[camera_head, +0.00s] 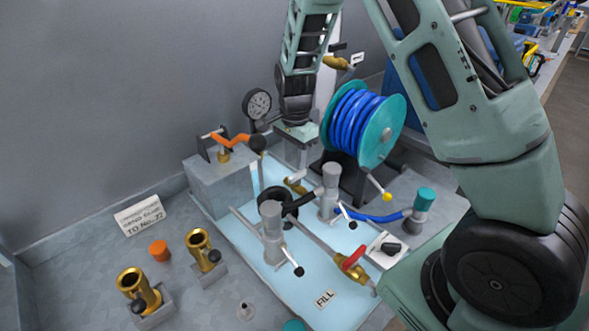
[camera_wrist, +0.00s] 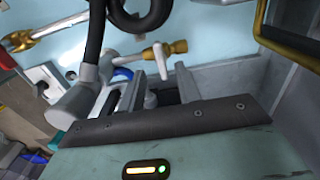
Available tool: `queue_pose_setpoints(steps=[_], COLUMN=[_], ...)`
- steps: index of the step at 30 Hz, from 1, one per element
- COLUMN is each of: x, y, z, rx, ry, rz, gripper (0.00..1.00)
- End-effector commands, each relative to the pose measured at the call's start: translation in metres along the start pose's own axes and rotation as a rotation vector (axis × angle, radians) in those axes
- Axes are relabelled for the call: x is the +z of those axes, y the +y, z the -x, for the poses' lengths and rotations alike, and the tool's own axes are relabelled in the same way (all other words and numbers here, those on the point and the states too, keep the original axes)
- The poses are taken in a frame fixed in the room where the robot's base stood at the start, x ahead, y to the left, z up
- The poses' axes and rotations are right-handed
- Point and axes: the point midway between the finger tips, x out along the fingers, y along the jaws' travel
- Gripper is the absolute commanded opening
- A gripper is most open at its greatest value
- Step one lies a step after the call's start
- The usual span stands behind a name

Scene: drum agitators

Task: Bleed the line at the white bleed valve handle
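The white bleed valve handle (camera_head: 297,176) sits on a small brass valve (camera_head: 295,187) at the back of the light-blue panel. In the wrist view the white T-shaped handle (camera_wrist: 161,60) stands beside its brass body (camera_wrist: 134,51), just beyond the fingertips. My gripper (camera_head: 298,157) points down, close above the handle in the head view. In the wrist view my gripper (camera_wrist: 158,82) has its two grey fingers apart, with a gap between them. I see no clear contact with the handle.
A blue hose reel (camera_head: 382,136) stands close to the right of my gripper. An orange-handled valve (camera_head: 230,139) and a dial gauge (camera_head: 257,103) are to its left. A black hose (camera_head: 274,197), grey pump cylinders (camera_head: 271,232) and a red-handled valve (camera_head: 353,260) are in front.

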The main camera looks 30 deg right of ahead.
Motion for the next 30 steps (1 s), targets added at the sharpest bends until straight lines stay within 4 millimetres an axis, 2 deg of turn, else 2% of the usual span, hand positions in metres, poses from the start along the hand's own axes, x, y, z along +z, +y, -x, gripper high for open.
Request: queue_pose_setpoints(steps=[3,9,21,24,25,30], x=[0.0,0.0,0.0,0.0,0.0,0.0], y=[0.001,0.0,0.0,0.0,0.0,0.0], z=[-0.021,-0.044,-0.051,-0.051,-0.051,-0.051], rx=[0.005,0.002,-0.001,-0.001,-0.001,0.0], ry=[-0.001,-0.001,0.0,0.0,0.0,0.0], rz=[-0.002,-0.001,0.0,0.0,0.0,0.001], gripper=[0.34,0.34,0.34,0.06,0.0,0.0])
